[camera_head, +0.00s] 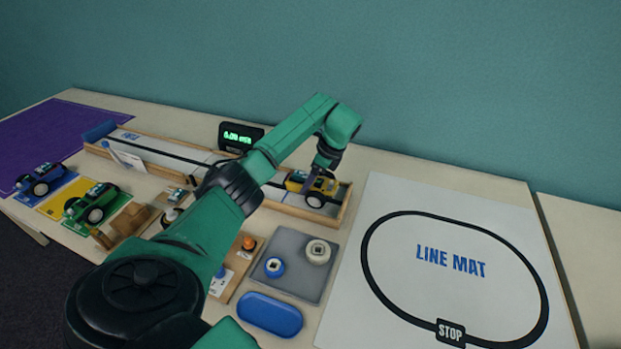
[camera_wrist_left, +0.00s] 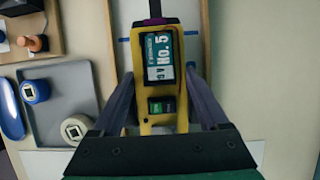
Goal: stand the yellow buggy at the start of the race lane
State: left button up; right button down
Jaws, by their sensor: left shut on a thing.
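The yellow buggy (camera_head: 325,186) with dark wheels is at the right end of the race lane (camera_head: 285,203), between its wooden side walls. My left gripper (camera_head: 318,177) reaches down over it from above and is shut on it. In the left wrist view the buggy (camera_wrist_left: 157,42), labelled No. 5, lies between the two fingers (camera_wrist_left: 158,85), lengthwise along the lane. Blue marks show on the lane floor beside it. I cannot tell whether its wheels touch the floor. My right gripper is not in view.
Blue (camera_head: 42,178) and green (camera_head: 92,204) buggies stand on coloured pads at left. A display (camera_head: 240,136) stands behind the lane. A grey tray (camera_head: 300,286) with round pieces and a blue dish (camera_head: 270,314) lie in front. The line mat (camera_head: 400,300) lies clear at right.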

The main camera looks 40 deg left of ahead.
pick_arm(q)
jog(key=shift+f, duration=0.35)
dwell(1.1)
jog(key=o, duration=1)
jog(key=v, duration=0.5)
jog(key=shift+w+r+b, duration=0.1)
jog(key=shift+b, duration=0.2)
jog(key=p+v, duration=0.4)
jog(key=v, duration=0.5)
jog(key=shift+r, duration=0.2)
